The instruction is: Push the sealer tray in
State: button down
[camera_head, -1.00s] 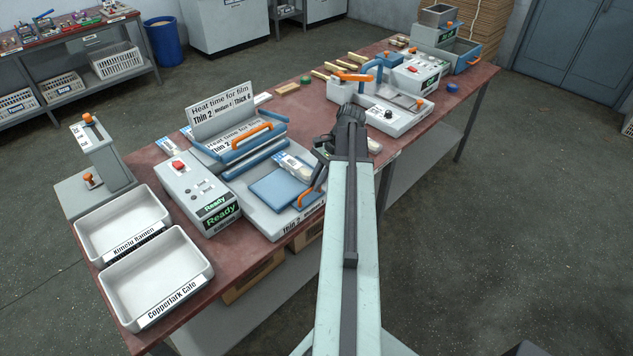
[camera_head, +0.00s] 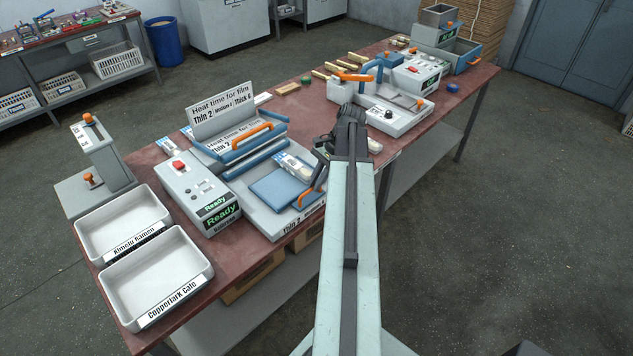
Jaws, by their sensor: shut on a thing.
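The sealer (camera_head: 240,160) stands on the near part of the table, with its green "Ready" display (camera_head: 220,214) lit. Its upper jaw with an orange bar handle (camera_head: 252,132) is raised. The sealer tray (camera_head: 263,217) sits low in front of the jaw and sticks out toward the table's front edge. It carries a blue pad (camera_head: 283,190) and a pale labelled packet (camera_head: 294,164).
Two white bins (camera_head: 150,275) stand at the table's left front, beside a grey stand (camera_head: 97,160). A second machine (camera_head: 390,115) with an orange handle is beyond my gripper. Small blocks (camera_head: 288,88) lie behind. My arm crosses the table's front edge.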

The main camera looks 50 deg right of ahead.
jog(key=shift+w, duration=0.1)
send_over(301, 184)
jog(key=shift+d, duration=0.1)
jog(key=c, duration=1.5)
grip_release()
jog(key=shift+w, duration=0.1)
jog(key=p+v, duration=0.7)
jog(key=v, duration=0.1)
